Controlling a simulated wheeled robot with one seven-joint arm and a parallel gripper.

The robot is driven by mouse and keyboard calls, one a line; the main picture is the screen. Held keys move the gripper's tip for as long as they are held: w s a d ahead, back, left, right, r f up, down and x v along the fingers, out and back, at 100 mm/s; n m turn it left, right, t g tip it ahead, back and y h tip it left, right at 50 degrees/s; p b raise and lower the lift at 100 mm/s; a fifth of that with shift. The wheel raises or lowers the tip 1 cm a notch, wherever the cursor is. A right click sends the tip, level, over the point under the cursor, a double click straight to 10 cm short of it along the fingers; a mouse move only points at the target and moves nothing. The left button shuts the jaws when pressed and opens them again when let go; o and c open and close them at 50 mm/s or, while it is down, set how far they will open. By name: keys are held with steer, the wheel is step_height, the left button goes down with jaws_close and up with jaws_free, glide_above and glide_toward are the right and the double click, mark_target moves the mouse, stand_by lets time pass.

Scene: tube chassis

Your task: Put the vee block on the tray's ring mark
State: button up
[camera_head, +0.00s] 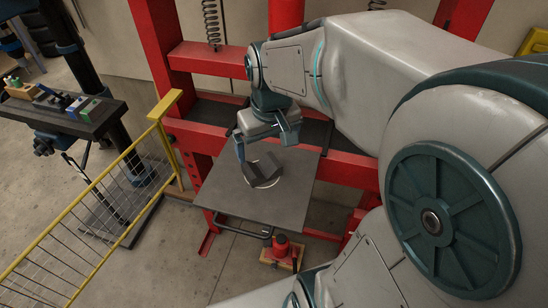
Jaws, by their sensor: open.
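The dark grey vee block (261,174) sits on the grey tray (225,199), over the pale ring mark (280,193). Part of the ring's curve shows beside the block; the rest is hidden under or behind it. My gripper (264,150) is open, just above and behind the block. Its left finger is close to the block's left side, and I cannot tell if they touch. The right finger is raised at the block's upper right, and no grip on the block shows.
A red press frame (205,57) stands around and behind the tray. A yellow railing (92,187) runs along the left. A dark bench (70,117) with small coloured blocks stands beyond it. A red jack (281,246) is below the tray. The tray's front left is clear.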

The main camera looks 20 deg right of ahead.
steer(key=s+m+t, duration=0.1)
steer(key=s, duration=0.8)
steer(key=shift+f, duration=0.4)
